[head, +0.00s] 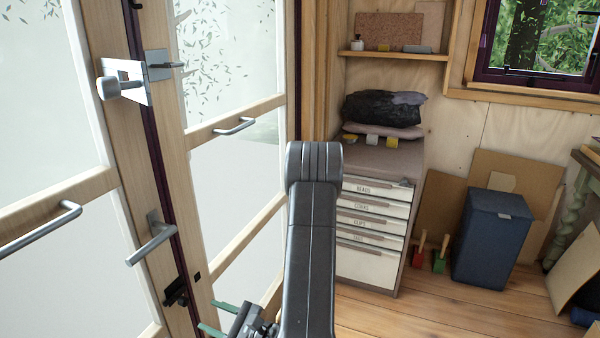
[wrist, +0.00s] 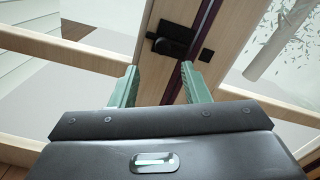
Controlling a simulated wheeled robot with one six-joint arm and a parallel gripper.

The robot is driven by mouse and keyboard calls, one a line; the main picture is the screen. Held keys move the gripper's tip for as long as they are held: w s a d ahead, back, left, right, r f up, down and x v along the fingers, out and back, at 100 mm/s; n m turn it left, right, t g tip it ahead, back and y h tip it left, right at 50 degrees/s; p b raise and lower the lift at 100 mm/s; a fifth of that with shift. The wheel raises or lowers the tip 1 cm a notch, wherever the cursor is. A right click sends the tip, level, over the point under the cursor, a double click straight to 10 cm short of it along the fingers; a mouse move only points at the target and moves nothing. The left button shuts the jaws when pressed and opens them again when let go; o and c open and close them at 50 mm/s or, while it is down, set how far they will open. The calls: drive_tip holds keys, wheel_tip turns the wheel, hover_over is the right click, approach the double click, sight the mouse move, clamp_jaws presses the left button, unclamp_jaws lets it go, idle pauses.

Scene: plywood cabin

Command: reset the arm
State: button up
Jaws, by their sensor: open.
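My gripper (head: 222,318) is low in the head view, in front of the lower part of the glazed double doors. In the wrist view my gripper (wrist: 158,86) shows two green fingers spread apart with nothing between them. Beyond the fingertips is a black latch (wrist: 172,40) on the door frame; it also shows in the head view (head: 176,291). I cannot tell the exact gap between the fingers and the door. My dark arm rises in the middle of the head view and hides part of the right door and floor.
The doors carry a lever handle (head: 150,243), bar handles (head: 235,126) and an upper lock (head: 122,82). A drawer cabinet (head: 372,225) stands right of my arm. A blue bin (head: 492,240) stands farther right. Wooden floor (head: 420,310) is clear in front of them.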

sight(186, 304)
drive_tip(key=x, duration=0.9)
drive_tip(key=shift+w+a+p, duration=0.15)
drive_tip(key=shift+a+p, duration=0.15)
drive_tip(key=shift+w+d+r+p, duration=0.15)
drive_tip(key=shift+w+d+p, duration=0.1)
drive_tip(key=shift+w+p, duration=0.25)
drive_tip(key=shift+w+d, duration=0.2)
drive_tip(key=shift+w, duration=0.25)
